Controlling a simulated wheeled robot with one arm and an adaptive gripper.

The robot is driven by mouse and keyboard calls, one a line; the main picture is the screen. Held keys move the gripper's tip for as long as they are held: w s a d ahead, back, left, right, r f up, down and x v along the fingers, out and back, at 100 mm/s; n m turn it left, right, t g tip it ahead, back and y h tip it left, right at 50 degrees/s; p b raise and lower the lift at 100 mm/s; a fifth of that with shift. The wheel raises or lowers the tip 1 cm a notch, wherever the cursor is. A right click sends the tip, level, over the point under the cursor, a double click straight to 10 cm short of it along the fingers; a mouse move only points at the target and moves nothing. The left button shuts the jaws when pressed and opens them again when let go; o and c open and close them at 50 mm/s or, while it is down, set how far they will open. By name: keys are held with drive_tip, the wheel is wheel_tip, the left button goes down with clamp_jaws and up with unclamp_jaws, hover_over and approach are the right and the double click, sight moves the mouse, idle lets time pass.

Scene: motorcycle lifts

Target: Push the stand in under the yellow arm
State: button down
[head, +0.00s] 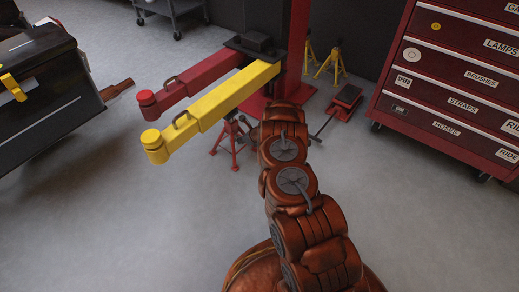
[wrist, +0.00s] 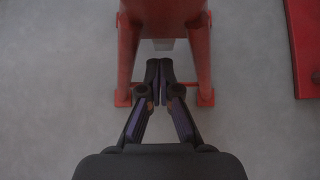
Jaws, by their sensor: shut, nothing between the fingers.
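The yellow arm (head: 215,107) reaches out to the left from the red lift post, with a round pad at its tip. A red stand (head: 233,146) with splayed legs is on the floor just below and right of the arm's lower edge in the head view. I cannot tell how much of it is directly beneath. In the wrist view the stand (wrist: 128,55) fills the top centre, its legs spread. My gripper (wrist: 160,70) is shut and empty, low between its two near legs; contact is unclear. My own arm hides the gripper in the head view.
A red arm (head: 190,84) runs alongside the yellow one from the post (head: 294,45). Yellow stands (head: 331,62) and a red floor jack (head: 345,101) are behind right. A red tool cabinet (head: 450,75) is right, a black case (head: 45,95) left. The front floor is clear.

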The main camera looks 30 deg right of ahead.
drive_tip(key=f+p+v, duration=0.1)
drive_tip(key=p+v, duration=0.2)
drive_tip(key=v, duration=0.8)
drive_tip(key=shift+s+d+r+p, duration=0.15)
drive_tip(key=shift+s+d+p, duration=0.15)
drive_tip(key=shift+s, duration=0.15)
